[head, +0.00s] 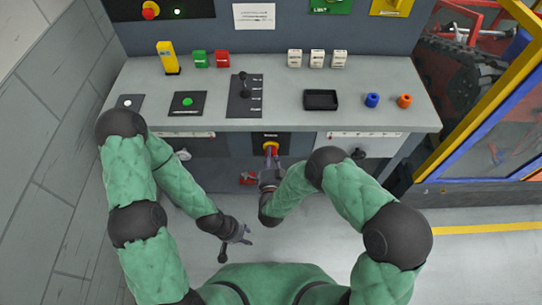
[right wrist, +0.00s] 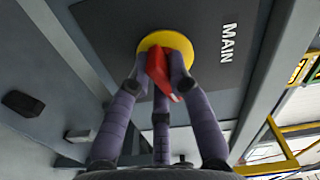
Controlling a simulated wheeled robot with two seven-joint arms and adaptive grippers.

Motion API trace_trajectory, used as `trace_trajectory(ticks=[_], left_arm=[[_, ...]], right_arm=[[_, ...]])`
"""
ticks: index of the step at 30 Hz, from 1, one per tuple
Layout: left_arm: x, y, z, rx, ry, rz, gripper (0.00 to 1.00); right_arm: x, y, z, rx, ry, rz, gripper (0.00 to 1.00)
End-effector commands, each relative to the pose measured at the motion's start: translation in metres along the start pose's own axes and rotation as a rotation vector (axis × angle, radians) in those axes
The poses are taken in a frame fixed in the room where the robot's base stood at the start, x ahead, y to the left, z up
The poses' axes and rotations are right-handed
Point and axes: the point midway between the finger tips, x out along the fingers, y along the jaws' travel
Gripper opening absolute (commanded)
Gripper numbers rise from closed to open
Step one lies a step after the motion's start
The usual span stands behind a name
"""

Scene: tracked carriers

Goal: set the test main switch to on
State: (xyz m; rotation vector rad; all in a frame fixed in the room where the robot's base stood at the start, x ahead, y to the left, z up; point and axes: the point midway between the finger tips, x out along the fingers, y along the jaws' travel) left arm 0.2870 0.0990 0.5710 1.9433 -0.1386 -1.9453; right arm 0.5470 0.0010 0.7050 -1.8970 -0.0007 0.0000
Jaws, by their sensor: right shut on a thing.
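The main switch is a red handle (right wrist: 162,76) on a yellow round plate (right wrist: 183,45), on a dark panel marked MAIN. In the head view the main switch (head: 270,149) sits on the front of the desk, below the worktop edge. My right gripper (right wrist: 163,70) is shut on the red handle, with its purple-grey fingers around it. The fingers hide part of the handle. The handle looks tilted in the right wrist view. My left gripper (head: 240,238) hangs low in front of the desk, away from the switch, with its fingers apart and nothing between them.
The desk top (head: 200,80) holds a yellow block (head: 168,60), a lever panel (head: 244,96), a black tray (head: 321,100), and blue (head: 372,100) and orange (head: 404,101) pieces. A yellow-framed barrier (head: 480,90) stands at the right. The floor at right is clear.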

Motion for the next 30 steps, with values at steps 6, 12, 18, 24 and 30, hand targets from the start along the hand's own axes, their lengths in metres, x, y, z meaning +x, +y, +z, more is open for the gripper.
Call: trace_trajectory(ticks=[6,12,18,24,30], left_arm=[[0.0052,-0.0019,-0.0002,0.000,0.000,0.000,0.40],[0.0077,-0.0027,-0.0002,0.000,0.000,0.000,0.40],[0.0088,-0.0031,-0.0004,0.000,0.000,0.000,0.40],[0.0090,-0.0032,-0.0003,0.000,0.000,0.000,0.40],[0.0090,-0.0032,-0.0003,0.000,0.000,0.000,0.40]], right_arm=[[0.0003,0.0005,0.0005,0.160,0.002,0.001,0.00],[0.0002,0.0000,0.0005,0.260,0.002,0.001,0.00],[0.0002,-0.0001,0.0006,0.311,0.002,0.001,0.00],[0.0001,-0.0002,0.0006,0.328,0.002,0.002,0.00],[0.0001,-0.0002,0.0006,0.327,0.002,0.002,0.00]])
